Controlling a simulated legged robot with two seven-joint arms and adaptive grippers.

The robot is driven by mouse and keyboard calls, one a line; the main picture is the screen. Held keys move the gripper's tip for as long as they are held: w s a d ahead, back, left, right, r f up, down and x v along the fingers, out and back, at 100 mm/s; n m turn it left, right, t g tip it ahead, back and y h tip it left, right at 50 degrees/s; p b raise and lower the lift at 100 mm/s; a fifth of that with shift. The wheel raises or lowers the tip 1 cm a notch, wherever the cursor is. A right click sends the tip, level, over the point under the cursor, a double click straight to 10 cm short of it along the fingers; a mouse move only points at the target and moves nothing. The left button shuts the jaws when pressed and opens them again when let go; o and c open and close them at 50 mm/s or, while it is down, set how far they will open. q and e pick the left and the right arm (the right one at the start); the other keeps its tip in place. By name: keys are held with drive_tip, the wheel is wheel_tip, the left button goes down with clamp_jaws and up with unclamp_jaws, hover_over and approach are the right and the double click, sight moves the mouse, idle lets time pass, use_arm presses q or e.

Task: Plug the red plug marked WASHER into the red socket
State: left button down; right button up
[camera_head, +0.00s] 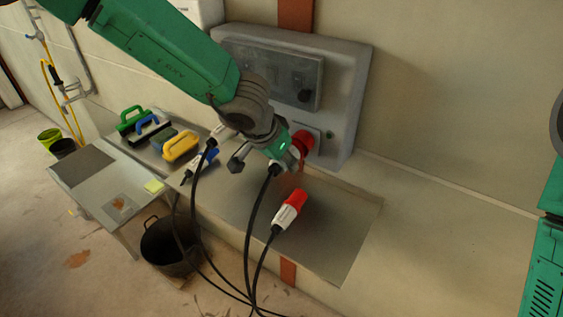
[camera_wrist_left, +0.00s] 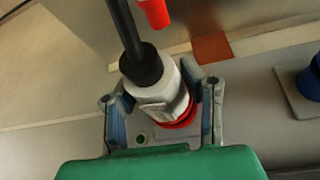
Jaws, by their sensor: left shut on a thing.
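My left gripper (camera_head: 270,158) is in front of the grey socket panel, close to the red socket (camera_head: 303,142). In the left wrist view, my left gripper (camera_wrist_left: 160,105) is shut on a white plug with a red front (camera_wrist_left: 152,85); its black cable runs up and away. The plug's red end is at a red ring against the panel; I cannot tell how far it is seated. No WASHER marking is readable. A second red and white plug (camera_head: 290,210) lies on the metal shelf, its red end partly visible in the wrist view (camera_wrist_left: 155,12). My right gripper is not in view.
A blue plug (camera_head: 205,160) lies on the shelf, and a blue socket (camera_wrist_left: 312,78) is on the panel. Black cables hang over the shelf edge by a dark bucket (camera_head: 172,247). Colored-handled tools (camera_head: 180,145) stand at left. The shelf's right end is clear.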

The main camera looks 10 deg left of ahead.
use_arm(q)
drive_tip(key=c, duration=0.9)
unclamp_jaws()
drive_tip(key=shift+w, duration=0.15)
drive_tip(key=shift+r, duration=0.1)
drive_tip(key=v, duration=1.1)
drive_tip(key=s+a+f+n+y+b, duration=0.1)
drive_tip(key=s+a+f+b, duration=0.25)
drive_tip(key=f, duration=0.85)
drive_tip(key=s+a+f+n+g+y+b, duration=0.1)
drive_tip(key=s+a+f+y+b, duration=0.25)
drive_tip(key=f, duration=0.75)
drive_tip(key=s+a+f+n+h+b, duration=0.1)
drive_tip(key=s+a+f+b, duration=0.3)
drive_tip(key=f, duration=0.8)
drive_tip(key=s+a+f+g+b, duration=0.1)
drive_tip(key=s+f+b, duration=0.1)
drive_tip(key=s+f, duration=0.3)
drive_tip(key=s+a+f+n+g+b, duration=0.1)
drive_tip(key=s+f+b, duration=0.2)
drive_tip(key=s+f, duration=0.2)
drive_tip(key=s+a+f+g+h+b, duration=0.1)
drive_tip(key=s+f+b, duration=0.2)
drive_tip(key=s, duration=0.6)
drive_tip(key=shift+s+f+n, duration=0.15)
drive_tip(key=shift+f, duration=0.4)
drive_tip(key=shift+s+f+n, duration=0.15)
drive_tip(key=shift+s+f, duration=0.05)
drive_tip(key=shift+f, duration=0.35)
